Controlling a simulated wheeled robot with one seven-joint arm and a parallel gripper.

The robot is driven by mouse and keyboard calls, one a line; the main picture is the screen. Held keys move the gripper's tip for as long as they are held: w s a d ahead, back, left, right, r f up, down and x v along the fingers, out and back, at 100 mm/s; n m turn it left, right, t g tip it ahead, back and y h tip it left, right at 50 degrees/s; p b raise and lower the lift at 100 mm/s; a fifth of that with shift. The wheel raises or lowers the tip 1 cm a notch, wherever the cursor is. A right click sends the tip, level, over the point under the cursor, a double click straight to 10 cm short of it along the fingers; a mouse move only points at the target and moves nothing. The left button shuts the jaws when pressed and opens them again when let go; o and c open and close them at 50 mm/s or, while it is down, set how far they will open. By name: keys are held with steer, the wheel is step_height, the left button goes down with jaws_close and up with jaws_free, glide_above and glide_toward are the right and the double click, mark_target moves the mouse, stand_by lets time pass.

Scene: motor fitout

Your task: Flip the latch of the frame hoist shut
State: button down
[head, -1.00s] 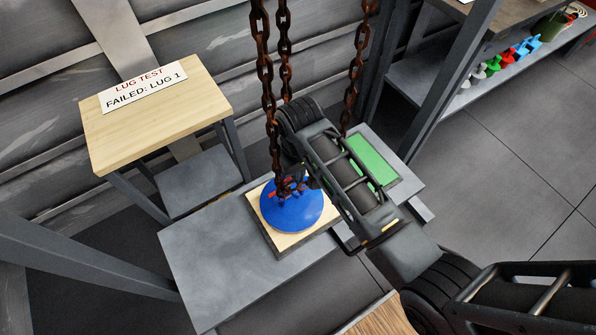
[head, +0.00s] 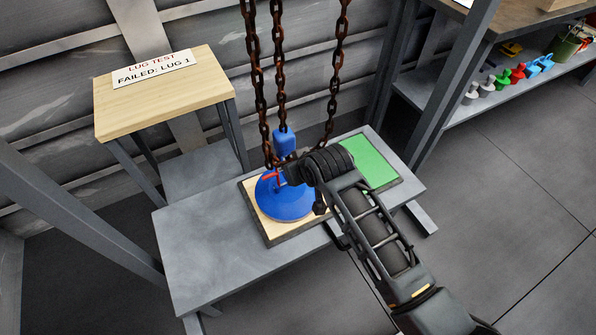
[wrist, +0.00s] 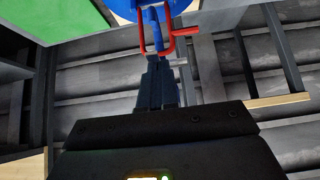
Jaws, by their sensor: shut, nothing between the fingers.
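A red latch (head: 269,178) sits on top of a round blue body (head: 283,207) under the hoist chains (head: 280,75). In the wrist view the red latch (wrist: 143,38) looks like a U-shaped bar with a short arm to the right, around a blue stem. My gripper (head: 285,174) comes in from the right at the latch, close above the blue body. In the wrist view my gripper (wrist: 157,65) is shut and empty, its fingertips at the lower bar of the latch. I cannot tell whether they touch it.
The blue body stands on a pale wooden square (head: 252,215) on a grey bench (head: 190,255). A green pad (head: 372,165) lies to its right. A blue block (head: 284,142) hangs just behind. A wooden stand with a lug test sign (head: 150,73) is at left.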

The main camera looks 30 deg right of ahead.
step_height(320, 180, down, 7)
steer(key=t+b, duration=1)
steer(key=b, duration=0.8)
steer(key=shift+r+b, duration=0.2)
steer(key=shift+b, duration=0.15)
steer(key=shift+s, duration=0.15)
